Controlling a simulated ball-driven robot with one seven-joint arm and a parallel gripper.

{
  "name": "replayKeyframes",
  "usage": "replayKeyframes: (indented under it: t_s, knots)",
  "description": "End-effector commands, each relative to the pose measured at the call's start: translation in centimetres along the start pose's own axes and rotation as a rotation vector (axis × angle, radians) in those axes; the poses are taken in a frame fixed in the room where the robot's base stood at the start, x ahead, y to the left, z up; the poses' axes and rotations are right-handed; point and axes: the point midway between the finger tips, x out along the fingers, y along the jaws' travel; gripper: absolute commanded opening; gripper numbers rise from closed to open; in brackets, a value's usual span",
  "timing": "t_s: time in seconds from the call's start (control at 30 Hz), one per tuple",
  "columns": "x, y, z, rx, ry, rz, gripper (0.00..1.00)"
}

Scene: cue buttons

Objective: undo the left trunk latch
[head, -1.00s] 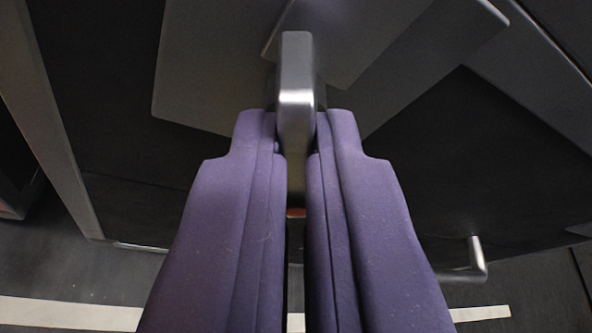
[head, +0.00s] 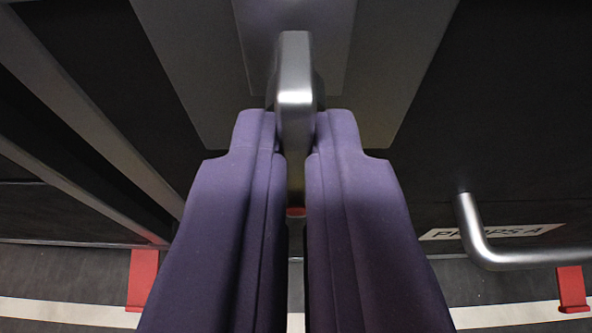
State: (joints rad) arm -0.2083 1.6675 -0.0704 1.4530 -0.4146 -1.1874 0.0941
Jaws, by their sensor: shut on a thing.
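A metal latch lever (head: 295,75) stands out from a grey latch plate (head: 400,60) on the dark front of the trunk (head: 500,110). My gripper (head: 295,130) has its two purple fingers on either side of the lever and is shut on it. The lever's lower part is hidden between the fingers. A small patch of red shows low between them.
A bent metal handle (head: 490,250) sticks out at the right, by a white label (head: 500,232) partly hidden by it. Red pieces stand near the floor at left (head: 143,280) and right (head: 572,290). A white stripe (head: 60,312) crosses the grey floor.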

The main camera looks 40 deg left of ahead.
Motion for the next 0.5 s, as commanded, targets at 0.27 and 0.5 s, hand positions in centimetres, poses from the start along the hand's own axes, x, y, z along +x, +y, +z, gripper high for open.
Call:
replayKeyframes:
  t_s: [0.27,0.5]
  knots:
    - [-0.09,-0.07,0.25,0.004,-0.006,-0.001,0.0]
    - [-0.06,-0.04,0.17,0.002,-0.004,0.0,0.34]
